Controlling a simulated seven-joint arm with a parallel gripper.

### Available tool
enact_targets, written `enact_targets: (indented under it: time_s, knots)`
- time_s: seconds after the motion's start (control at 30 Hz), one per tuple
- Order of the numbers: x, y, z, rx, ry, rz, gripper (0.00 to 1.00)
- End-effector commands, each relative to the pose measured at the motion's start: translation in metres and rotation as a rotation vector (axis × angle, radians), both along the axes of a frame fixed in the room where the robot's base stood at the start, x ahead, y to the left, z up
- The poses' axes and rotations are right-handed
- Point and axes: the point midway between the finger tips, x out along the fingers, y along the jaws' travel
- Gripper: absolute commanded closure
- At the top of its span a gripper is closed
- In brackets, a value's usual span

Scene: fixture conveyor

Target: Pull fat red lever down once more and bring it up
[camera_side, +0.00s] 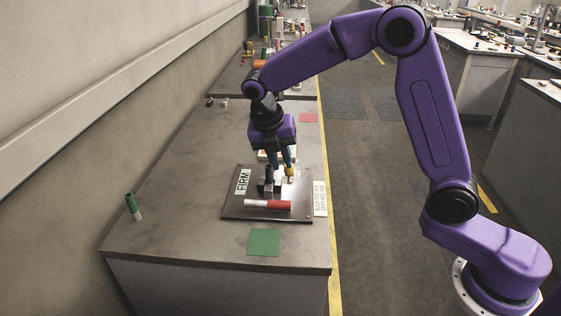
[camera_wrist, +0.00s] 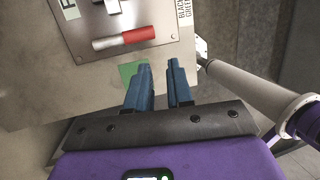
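The fat red lever (camera_side: 278,205) lies nearly level across the front of a dark panel (camera_side: 236,209), with a white section at its left end. In the wrist view the red lever (camera_wrist: 139,35) is near the top, beyond my fingertips. My gripper (camera_side: 289,167) points down above the panel, behind the red lever in the side view. In the wrist view my gripper (camera_wrist: 160,68) has two blue fingers with a narrow gap and nothing between them. The gripper is apart from the lever in the wrist view.
A dark upright post (camera_side: 268,174) stands on the panel beside my fingers. A FIRM label (camera_side: 243,182) is at the panel's left. A green square (camera_side: 264,242) lies in front, and a green-and-white cylinder (camera_side: 133,206) stands at the left. The table between is clear.

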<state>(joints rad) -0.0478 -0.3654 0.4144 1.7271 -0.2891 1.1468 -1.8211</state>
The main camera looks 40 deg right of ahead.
Motion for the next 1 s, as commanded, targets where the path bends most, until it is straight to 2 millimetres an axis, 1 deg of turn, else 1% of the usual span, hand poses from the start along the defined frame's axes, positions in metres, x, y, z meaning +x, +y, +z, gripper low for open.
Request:
enact_targets:
  time_s: [0.03, 0.07, 0.1, 0.17, 0.27, 0.4, 0.5, 0.6, 0.7, 0.77, 0.87, 1.0]
  knots:
    - [0.001, -0.001, 0.0, 0.005, -0.003, -0.026, 0.61]
    - [0.002, -0.002, 0.0, 0.01, -0.006, -0.053, 0.51]
    - [0.004, -0.004, 0.0, 0.02, -0.01, -0.107, 0.45]
    - [0.008, -0.008, -0.001, 0.042, -0.021, -0.224, 0.45]
    - [0.017, -0.017, 0.0, 0.089, -0.041, -0.501, 0.45]
    - [0.031, -0.029, 0.002, 0.152, -0.053, -0.932, 0.45]
    - [0.041, -0.038, 0.004, 0.183, -0.05, -1.2, 0.45]
    - [0.049, -0.044, 0.007, 0.203, -0.039, -1.405, 0.45]
    - [0.054, -0.048, 0.009, 0.213, -0.028, -1.533, 0.45]
    - [0.055, -0.05, 0.009, 0.217, -0.024, -1.577, 0.45]
    - [0.056, -0.05, 0.005, 0.216, -0.02, -1.603, 0.45]
    - [0.053, -0.047, -0.009, 0.214, -0.019, -1.601, 0.45]
